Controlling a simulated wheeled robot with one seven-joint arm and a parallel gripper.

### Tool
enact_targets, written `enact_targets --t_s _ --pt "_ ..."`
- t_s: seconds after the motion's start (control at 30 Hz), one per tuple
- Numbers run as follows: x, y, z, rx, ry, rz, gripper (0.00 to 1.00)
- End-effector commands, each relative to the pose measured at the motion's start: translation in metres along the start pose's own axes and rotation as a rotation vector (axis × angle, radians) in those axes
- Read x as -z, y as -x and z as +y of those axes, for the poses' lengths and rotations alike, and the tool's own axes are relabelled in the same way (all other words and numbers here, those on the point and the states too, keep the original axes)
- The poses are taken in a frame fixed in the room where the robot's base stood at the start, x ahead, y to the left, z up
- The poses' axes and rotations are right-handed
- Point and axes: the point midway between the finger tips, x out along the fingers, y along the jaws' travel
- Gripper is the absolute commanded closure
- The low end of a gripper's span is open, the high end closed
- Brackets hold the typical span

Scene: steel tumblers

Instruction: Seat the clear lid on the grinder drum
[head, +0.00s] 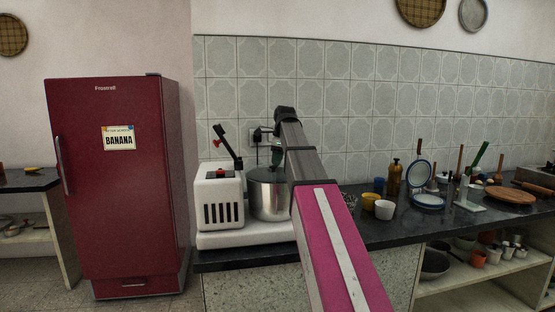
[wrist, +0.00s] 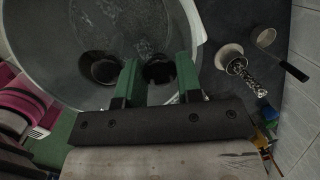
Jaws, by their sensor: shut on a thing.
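The grinder (head: 218,197) is a white boxy machine at the left end of the counter, with a steel drum (head: 268,194) at its right. My gripper (head: 276,163) points down over the drum's top. In the wrist view its green fingers (wrist: 158,78) are shut on the clear lid, whose grasped part is hard to make out. The drum's round mouth (wrist: 135,25) fills the upper left, with two dark round shapes inside. The clear lid (wrist: 197,45) can barely be told from the drum there; I cannot tell whether it touches the rim or sits level.
A yellow cup (head: 370,201) and a white cup (head: 384,210) stand right of the drum, with a brown bottle (head: 393,179) behind. Plates and utensils fill the right counter. The tiled wall (head: 345,95) is close behind. A red fridge (head: 120,190) stands left.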

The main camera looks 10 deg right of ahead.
Motion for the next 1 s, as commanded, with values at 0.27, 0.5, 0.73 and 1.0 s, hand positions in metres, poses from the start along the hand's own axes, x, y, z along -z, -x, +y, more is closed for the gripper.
enact_targets --t_s 0.27,0.5,0.73,1.0 --pt "0.0002 0.0000 0.0004 0.000 0.000 0.000 1.00" --pt "0.0008 -0.0028 0.0008 0.000 0.000 0.000 1.00" --pt "0.0011 -0.0053 0.0010 0.000 0.000 0.000 1.00" --pt "0.0012 -0.0054 0.0010 0.000 0.000 0.000 0.37"
